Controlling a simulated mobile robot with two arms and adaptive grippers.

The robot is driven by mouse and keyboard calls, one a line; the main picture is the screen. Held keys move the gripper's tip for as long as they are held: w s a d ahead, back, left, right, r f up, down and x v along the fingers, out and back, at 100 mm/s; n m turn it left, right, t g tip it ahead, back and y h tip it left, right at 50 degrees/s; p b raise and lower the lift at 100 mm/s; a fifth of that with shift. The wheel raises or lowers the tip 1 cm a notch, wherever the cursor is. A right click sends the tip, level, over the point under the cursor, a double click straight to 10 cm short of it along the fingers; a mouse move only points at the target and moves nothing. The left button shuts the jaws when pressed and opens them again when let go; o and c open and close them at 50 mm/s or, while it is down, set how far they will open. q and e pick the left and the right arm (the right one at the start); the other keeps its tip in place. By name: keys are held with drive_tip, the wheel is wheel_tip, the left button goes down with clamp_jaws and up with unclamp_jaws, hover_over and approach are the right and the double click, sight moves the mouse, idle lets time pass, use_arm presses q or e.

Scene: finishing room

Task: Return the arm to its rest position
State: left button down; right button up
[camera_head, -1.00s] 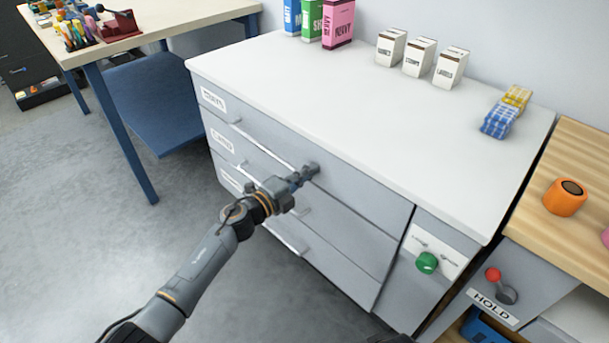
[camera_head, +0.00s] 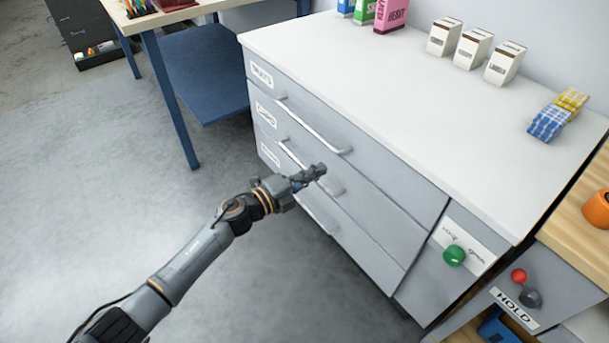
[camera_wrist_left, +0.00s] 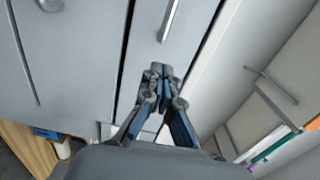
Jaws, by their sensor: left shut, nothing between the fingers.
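My left arm (camera_head: 190,262) reaches in from the lower left in the head view. Its gripper (camera_head: 318,171) is shut and empty, in front of the drawer cabinet (camera_head: 395,208). The fingertips show against the middle drawer, near its handle (camera_head: 312,166); whether they touch it I cannot tell. In the left wrist view the closed fingers (camera_wrist_left: 160,72) point at the grey drawer fronts, with a handle (camera_wrist_left: 170,18) just ahead. All the drawers look shut. My right gripper is not in view.
The white cabinet top (camera_head: 400,95) carries several boxes and a blue checked packet (camera_head: 548,124). A green knob (camera_head: 454,255) and a red-tipped lever (camera_head: 520,277) sit at the right. A blue-legged table (camera_head: 172,95) stands at the back left. The floor at left is clear.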

use_arm(q)
drive_tip(key=s+a+f+n+y, duration=0.65)
drive_tip(key=a+f+n, duration=0.35)
drive_tip(key=f, duration=0.2)
drive_tip(key=s+a+f+n+y, duration=0.65)
drive_tip(key=a+f+n, duration=0.35)
drive_tip(key=f, duration=0.2)
drive_tip(key=s+a+f+n+g+y, duration=0.1)
drive_tip(key=s+a+f+n+g, duration=0.2)
drive_tip(key=s, duration=0.5)
drive_tip(key=s+a+f+n+g, duration=0.1)
drive_tip(key=s+f+n+g, duration=0.1)
drive_tip(key=s+f, duration=0.5)
drive_tip(key=s+a+f+n+g+y, duration=0.1)
drive_tip(key=s+a+f+n+g, duration=0.15)
drive_tip(key=s, duration=0.75)
drive_tip(key=s+a+g+p, duration=0.1)
drive_tip(key=s+a+p, duration=0.1)
drive_tip(key=s+p, duration=1.3)
drive_tip(key=shift+s+r+m+p, duration=0.35)
drive_tip(key=shift+s+r+p, duration=0.05)
drive_tip(key=shift+p, duration=0.1)
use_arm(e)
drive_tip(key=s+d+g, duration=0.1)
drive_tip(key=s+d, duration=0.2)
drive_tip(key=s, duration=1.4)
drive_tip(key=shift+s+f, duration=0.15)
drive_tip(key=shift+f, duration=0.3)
